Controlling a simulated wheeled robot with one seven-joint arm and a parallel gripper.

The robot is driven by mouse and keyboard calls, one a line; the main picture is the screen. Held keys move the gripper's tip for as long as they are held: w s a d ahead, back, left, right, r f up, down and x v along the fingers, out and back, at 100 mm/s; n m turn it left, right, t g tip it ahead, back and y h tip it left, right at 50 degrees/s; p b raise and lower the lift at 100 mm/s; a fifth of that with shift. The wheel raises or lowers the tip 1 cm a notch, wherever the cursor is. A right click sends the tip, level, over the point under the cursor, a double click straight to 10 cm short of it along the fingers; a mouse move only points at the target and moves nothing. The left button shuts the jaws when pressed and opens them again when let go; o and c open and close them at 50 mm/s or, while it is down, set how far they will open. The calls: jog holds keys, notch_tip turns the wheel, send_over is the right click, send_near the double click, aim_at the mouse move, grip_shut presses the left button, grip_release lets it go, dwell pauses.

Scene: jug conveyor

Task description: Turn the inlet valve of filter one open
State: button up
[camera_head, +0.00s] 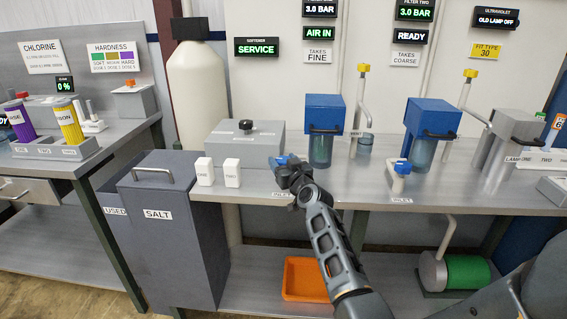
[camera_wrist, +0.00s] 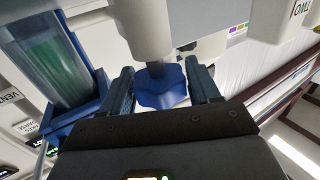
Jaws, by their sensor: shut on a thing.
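The inlet valve of filter one has a blue handle (camera_head: 284,160) at the bench's front edge, above an INLET label (camera_head: 283,195). My gripper (camera_head: 290,168) is at this valve and hides most of it in the head view. In the wrist view the blue handle (camera_wrist: 160,90) sits between the two fingers of my gripper (camera_wrist: 162,88), under a pale valve body (camera_wrist: 150,30). The gripper is shut on the handle. Filter one (camera_head: 322,130), with a blue head and clear bowl, stands just behind and right; its bowl (camera_wrist: 45,60) shows in the wrist view.
A second blue-handled inlet valve (camera_head: 401,170) stands to the right before filter two (camera_head: 430,122). Two white blocks (camera_head: 218,173) and a grey box (camera_head: 243,145) are on the left. An orange bin (camera_head: 305,278) sits on the lower shelf. The front bench strip between the valves is clear.

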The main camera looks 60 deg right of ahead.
jog(key=c, duration=0.4)
jog(key=shift+f+b, duration=0.15)
jog(key=shift+b, duration=0.35)
jog(key=shift+d+f+n+t+y+b, duration=0.1)
jog(key=shift+n+t+y+b, duration=0.25)
jog(key=shift+b, duration=0.9)
jog(key=shift+n+t+y+b, duration=0.25)
jog(key=shift+y+b, duration=0.1)
jog(key=shift+b, duration=0.75)
jog(key=shift+r+y+b, duration=0.25)
jog(key=shift+y+b, duration=0.05)
jog(key=shift+b, duration=0.4)
jog(key=o, duration=1)
jog(key=shift+s, duration=0.1)
